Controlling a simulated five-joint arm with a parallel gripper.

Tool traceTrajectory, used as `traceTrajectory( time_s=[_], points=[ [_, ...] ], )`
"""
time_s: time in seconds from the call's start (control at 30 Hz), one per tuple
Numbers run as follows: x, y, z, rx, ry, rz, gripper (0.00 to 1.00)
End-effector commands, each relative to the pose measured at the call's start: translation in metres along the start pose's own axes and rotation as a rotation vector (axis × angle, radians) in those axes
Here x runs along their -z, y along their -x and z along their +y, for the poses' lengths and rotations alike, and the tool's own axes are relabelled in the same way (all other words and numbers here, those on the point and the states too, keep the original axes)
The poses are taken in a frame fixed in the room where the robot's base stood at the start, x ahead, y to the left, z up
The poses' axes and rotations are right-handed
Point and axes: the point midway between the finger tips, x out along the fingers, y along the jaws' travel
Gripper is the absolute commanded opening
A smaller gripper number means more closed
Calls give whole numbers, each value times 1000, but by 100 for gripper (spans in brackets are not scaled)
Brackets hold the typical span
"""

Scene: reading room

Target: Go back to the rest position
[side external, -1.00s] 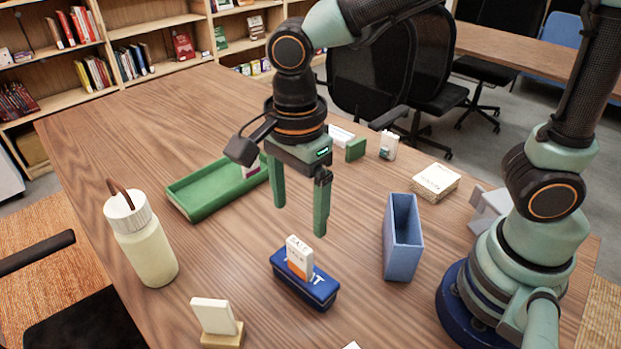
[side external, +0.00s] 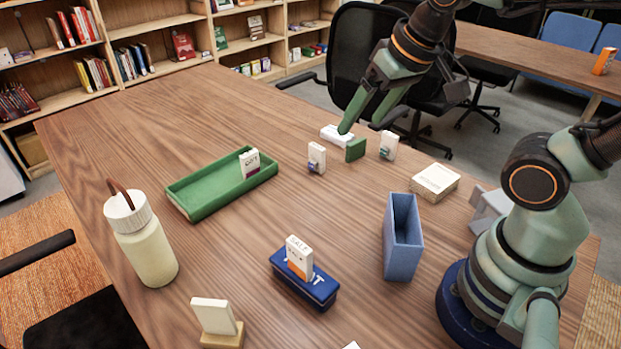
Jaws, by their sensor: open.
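My gripper (side external: 358,124) is open and empty. It is raised at the back right of the table (side external: 200,110), its green fingers pointing down and left. In the picture its fingertips overlap a white item (side external: 336,136); I cannot tell how far above it they are. A white and orange box (side external: 299,260) stands upright on the dark blue case (side external: 303,283) in the front middle, well apart from my gripper.
A green tray (side external: 205,197) holds a small box (side external: 250,163). A blue bin (side external: 403,240), a note stack (side external: 435,182), a bottle (side external: 142,240) and a card stand (side external: 217,322) surround clear table.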

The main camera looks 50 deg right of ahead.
Motion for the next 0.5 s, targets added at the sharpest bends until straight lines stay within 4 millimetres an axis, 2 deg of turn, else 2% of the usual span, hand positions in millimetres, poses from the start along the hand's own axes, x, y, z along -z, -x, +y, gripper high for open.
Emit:
traceTrajectory(
  time_s=[0.1,0.2,0.5],
  points=[
    [1,4,12,-14,105,37,87],
    [1,5,16,-20,151,47,87],
    [1,5,16,-20,164,48,87]
  ],
)
